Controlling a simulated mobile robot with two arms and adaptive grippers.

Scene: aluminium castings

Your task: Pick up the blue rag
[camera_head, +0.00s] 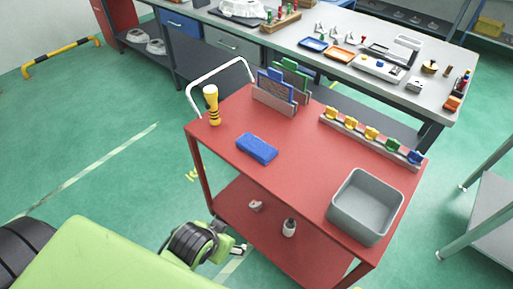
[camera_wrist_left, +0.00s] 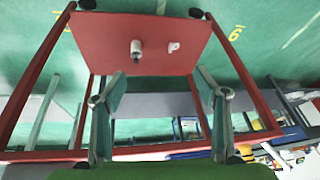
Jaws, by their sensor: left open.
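The blue rag (camera_head: 257,148) looks like a flat, folded rectangle. It lies on the red top of the cart (camera_head: 290,190), left of the middle, in the head view. My left gripper (camera_head: 240,249) is in front of the cart and to its left, apart from it, low beside the lower shelf. In the left wrist view my left gripper (camera_wrist_left: 158,82) is open, with nothing between its fingers. The rag cannot be made out in that view, where the cart's lower shelf (camera_wrist_left: 100,45) fills much of the picture, upside down. My right gripper is not in view.
On the cart top stand a yellow-and-white cylinder (camera_head: 212,106), a rack with blue and green boards (camera_head: 274,100), a rail of coloured clips (camera_head: 370,136) and a grey bin (camera_head: 366,207). A small bottle (camera_head: 289,228) stands on the lower shelf. The rag has clear space around it.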

